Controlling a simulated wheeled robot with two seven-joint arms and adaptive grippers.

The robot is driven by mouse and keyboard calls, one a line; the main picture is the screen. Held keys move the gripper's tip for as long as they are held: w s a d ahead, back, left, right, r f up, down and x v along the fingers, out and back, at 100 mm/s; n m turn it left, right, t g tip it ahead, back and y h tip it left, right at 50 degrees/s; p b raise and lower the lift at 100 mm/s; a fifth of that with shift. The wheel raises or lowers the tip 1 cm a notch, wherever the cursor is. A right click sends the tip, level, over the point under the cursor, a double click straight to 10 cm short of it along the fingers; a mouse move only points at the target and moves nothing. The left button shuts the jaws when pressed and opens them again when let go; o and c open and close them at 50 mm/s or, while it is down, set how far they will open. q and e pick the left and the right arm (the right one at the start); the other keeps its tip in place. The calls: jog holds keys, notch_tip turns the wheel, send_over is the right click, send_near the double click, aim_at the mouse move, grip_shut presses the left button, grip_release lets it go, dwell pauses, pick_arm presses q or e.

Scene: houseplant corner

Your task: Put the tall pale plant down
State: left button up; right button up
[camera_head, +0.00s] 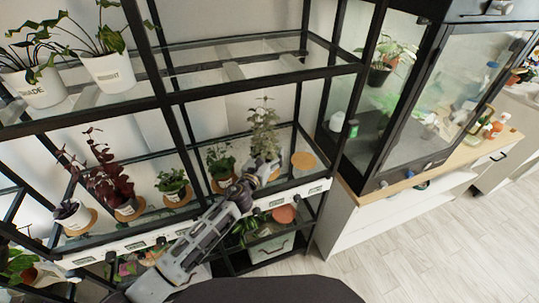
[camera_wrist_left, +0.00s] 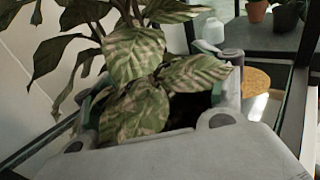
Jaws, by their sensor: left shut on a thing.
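The tall pale plant (camera_head: 264,128) stands upright above the glass shelf, its pot mostly hidden by my left gripper (camera_head: 262,168). In the left wrist view its broad, mottled pale-green leaves (camera_wrist_left: 135,55) fill the middle, and the left gripper (camera_wrist_left: 165,115) is shut around its pot. I cannot tell whether the pot touches the shelf. An empty round cork mat (camera_head: 303,160) lies just right of the gripper; it also shows in the left wrist view (camera_wrist_left: 256,81). My right gripper is not in view.
A small green plant (camera_head: 220,162) on a cork mat stands close left of the held plant. A smaller plant (camera_head: 172,184) and a dark red plant (camera_head: 112,185) stand further left. A black shelf post rises right of the cork mat, with a glass cabinet (camera_head: 420,90) beyond.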

pick_arm(q)
jog(key=shift+f, duration=0.2)
jog(key=shift+f, duration=0.15)
jog(key=o, duration=1.2)
jog(key=shift+c, duration=0.2)
jog(key=shift+r, duration=0.2)
jog(key=shift+v, duration=3.75)
jog(key=shift+s+f, duration=0.1)
jog(key=shift+s, duration=0.05)
